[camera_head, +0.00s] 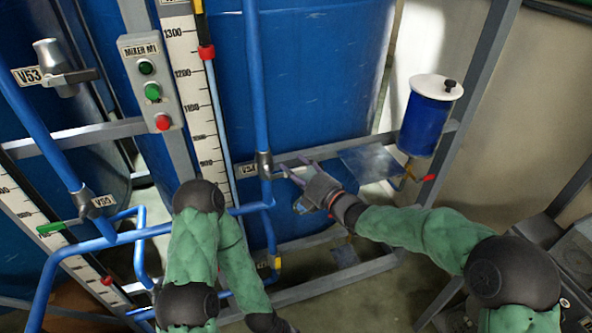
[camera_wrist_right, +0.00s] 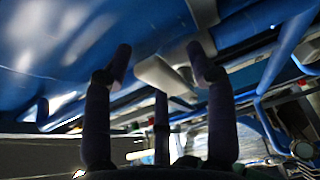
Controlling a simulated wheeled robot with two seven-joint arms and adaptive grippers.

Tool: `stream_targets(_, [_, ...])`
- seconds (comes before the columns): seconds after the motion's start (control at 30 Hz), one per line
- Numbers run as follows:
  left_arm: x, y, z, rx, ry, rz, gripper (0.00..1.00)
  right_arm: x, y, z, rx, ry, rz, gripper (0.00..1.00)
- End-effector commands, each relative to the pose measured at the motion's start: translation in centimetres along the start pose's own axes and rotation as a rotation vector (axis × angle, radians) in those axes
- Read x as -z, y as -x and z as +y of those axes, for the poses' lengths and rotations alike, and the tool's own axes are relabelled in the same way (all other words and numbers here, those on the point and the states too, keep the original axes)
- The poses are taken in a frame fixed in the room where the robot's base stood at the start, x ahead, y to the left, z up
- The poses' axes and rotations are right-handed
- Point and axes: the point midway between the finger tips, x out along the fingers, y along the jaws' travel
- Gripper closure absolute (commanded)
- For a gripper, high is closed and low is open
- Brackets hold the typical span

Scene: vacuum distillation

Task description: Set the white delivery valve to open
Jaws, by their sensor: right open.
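My right gripper (camera_head: 292,170) reaches in from the right, beside a grey valve body (camera_head: 264,163) on a vertical blue pipe; a partly hidden label is beside it. In the right wrist view, the fingers (camera_wrist_right: 160,62) are spread, with a pale grey-white lever-like part (camera_wrist_right: 162,74) ahead in the gap. The fingers look apart from it, with nothing held. I cannot tell for sure that this part is the white delivery valve. My left arm folds down at centre; its black wrist end shows at the bottom edge, its gripper out of frame.
Large blue tanks (camera_head: 310,75) stand behind grey frame bars. A mixer control box (camera_head: 150,85) and valve V53 (camera_head: 62,68) are at the left. A blue pot with a white lid (camera_head: 437,87) is at the right. Blue pipes (camera_head: 130,237) cross low at the left.

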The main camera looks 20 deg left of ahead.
Motion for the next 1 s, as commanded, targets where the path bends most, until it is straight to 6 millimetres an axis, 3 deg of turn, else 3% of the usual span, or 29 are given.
stream_targets(0.1, [0.0,0.0,0.0,0.000,0.000,0.000,0.43,0.0,0.0,0.0,0.000,0.000,0.000,0.46])
stream_targets(0.3, [0.0,0.0,0.0,0.000,0.000,0.000,0.43,0.0,0.0,0.0,0.000,0.000,0.000,1.00])
stream_targets(0.67, [0.0,-0.3,-0.1,0.000,0.000,0.000,0.43,0.0,0.0,0.2,0.012,0.029,-0.001,1.00])
stream_targets(1.0, [0.1,-2.1,-0.8,0.000,0.000,0.000,0.43,0.3,-0.1,1.7,0.088,0.221,-0.001,1.00])
